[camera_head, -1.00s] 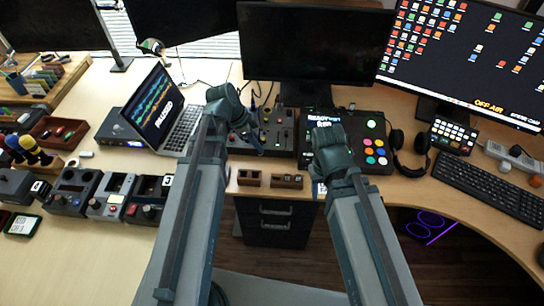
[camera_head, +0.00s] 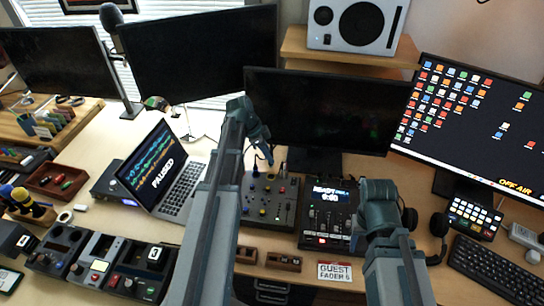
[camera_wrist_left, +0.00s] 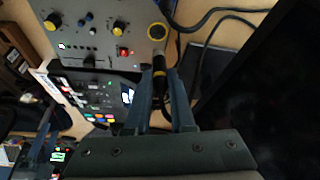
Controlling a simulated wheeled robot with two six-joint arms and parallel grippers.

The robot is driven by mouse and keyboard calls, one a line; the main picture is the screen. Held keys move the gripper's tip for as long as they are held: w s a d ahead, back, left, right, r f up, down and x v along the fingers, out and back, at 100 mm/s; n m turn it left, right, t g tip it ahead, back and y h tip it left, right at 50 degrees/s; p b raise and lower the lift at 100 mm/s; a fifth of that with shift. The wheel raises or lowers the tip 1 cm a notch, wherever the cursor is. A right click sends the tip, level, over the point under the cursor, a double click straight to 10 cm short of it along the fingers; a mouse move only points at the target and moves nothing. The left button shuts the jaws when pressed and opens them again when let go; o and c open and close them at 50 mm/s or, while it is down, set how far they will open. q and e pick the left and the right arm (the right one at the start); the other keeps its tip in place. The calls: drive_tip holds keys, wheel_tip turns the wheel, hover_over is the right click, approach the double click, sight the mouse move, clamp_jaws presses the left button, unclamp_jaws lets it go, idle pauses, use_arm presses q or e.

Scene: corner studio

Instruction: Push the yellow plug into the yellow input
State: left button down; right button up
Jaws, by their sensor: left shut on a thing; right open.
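The yellow input (camera_wrist_left: 157,31) is a yellow-ringed dark socket at the edge of the grey mixer panel in the left wrist view. My left gripper (camera_wrist_left: 162,80) is shut on the yellow plug (camera_wrist_left: 171,83), a dark plug with yellow bands. The plug's front end points toward the socket, close to it; I cannot tell whether they touch. In the head view my left gripper (camera_head: 266,156) is over the back edge of the mixer (camera_head: 262,212), and the plug is too small to make out. My right gripper (camera_head: 380,192) is open, right of the switcher, its fingers mostly hidden.
A switcher (camera_head: 326,220) with a lit screen stands right of the mixer. A laptop (camera_head: 160,165) is to the left and a monitor (camera_head: 318,112) behind. Dark cables (camera_wrist_left: 205,20) run beside the socket. Small wooden holders (camera_head: 283,262) sit in front.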

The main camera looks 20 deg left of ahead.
use_arm(q)
drive_tip(key=shift+f, duration=0.2)
use_arm(e)
drive_tip(key=shift+f, duration=0.25)
use_arm(q)
wheel_tip(320, 180, down, 6)
drive_tip(key=b, duration=0.6)
drive_tip(key=shift+r, duration=0.25)
use_arm(e)
wheel_tip(320, 180, down, 5)
drive_tip(key=shift+f, duration=0.2)
use_arm(q)
drive_tip(key=shift+f+b, duration=0.55)
drive_tip(key=shift+f, duration=0.05)
use_arm(e)
drive_tip(key=shift+f, duration=0.6)
idle(0.3)
use_arm(q)
drive_tip(key=c, duration=0.7)
unclamp_jaws()
drive_tip(key=shift+r, duration=0.15)
use_arm(e)
drive_tip(key=shift+r, duration=0.1)
use_arm(q)
drive_tip(key=p+v, duration=1.3)
drive_tip(key=shift+a+r, duration=0.1)
drive_tip(key=shift+r, duration=0.25)
use_arm(e)
wheel_tip(320, 180, up, 13)
drive_tip(key=shift+f, duration=0.2)
